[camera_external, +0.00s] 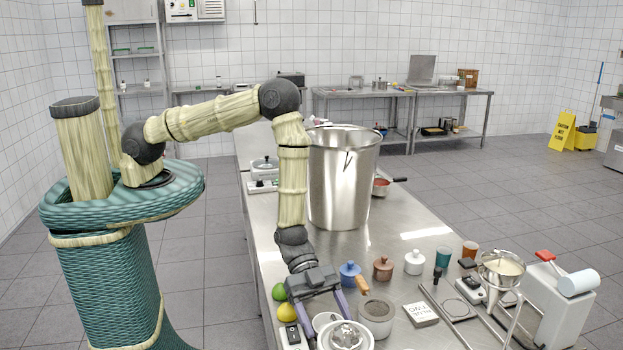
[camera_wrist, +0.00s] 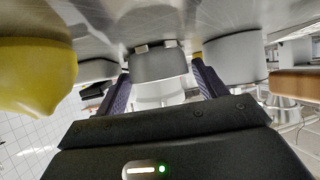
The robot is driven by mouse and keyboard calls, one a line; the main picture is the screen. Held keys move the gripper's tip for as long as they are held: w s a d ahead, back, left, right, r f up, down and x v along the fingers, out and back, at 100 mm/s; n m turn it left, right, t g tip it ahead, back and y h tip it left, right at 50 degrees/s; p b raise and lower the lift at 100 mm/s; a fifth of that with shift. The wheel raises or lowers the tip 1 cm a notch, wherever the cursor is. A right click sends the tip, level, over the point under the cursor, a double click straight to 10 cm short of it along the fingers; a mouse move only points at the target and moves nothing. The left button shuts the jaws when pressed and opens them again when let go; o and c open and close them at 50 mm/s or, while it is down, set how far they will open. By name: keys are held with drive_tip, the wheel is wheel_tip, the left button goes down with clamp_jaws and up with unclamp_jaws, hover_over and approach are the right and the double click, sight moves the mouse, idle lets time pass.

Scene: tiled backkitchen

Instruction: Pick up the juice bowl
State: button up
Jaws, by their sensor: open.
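My gripper (camera_external: 328,322) points down at the near part of the steel counter, its two purple fingers apart. A silver, round, bowl-like piece with a raised centre (camera_external: 345,337) stands at the fingertips near the bottom edge; it may be the juice bowl, but no label shows. A small white round vessel (camera_external: 325,321) shows between the fingers. In the wrist view, which looks upside down, a grey footed body (camera_wrist: 158,66) with a pale part (camera_wrist: 160,93) lies between the open fingers (camera_wrist: 163,82). I cannot tell whether either finger touches it.
A grey pot (camera_external: 376,318) stands close on the right. A lemon (camera_external: 287,312), also large in the wrist view (camera_wrist: 35,75), and a green fruit (camera_external: 279,291) lie left. Blue, brown and white lidded jars stand behind. A tall steel pot (camera_external: 340,180) stands farther back.

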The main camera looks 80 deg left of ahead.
drive_tip(key=c, duration=0.8)
drive_tip(key=shift+r, duration=0.1)
drive_tip(key=shift+r+b, duration=0.4)
drive_tip(key=shift+b, duration=0.2)
drive_tip(key=a, duration=0.1)
drive_tip(key=a+b, duration=0.1)
drive_tip(key=a, duration=0.1)
drive_tip(key=a+b, duration=0.1)
drive_tip(key=shift+s+a, duration=0.15)
drive_tip(key=shift+s, duration=0.2)
drive_tip(key=r+b, duration=0.1)
drive_tip(key=r, duration=1.3)
drive_tip(key=shift+d, duration=0.2)
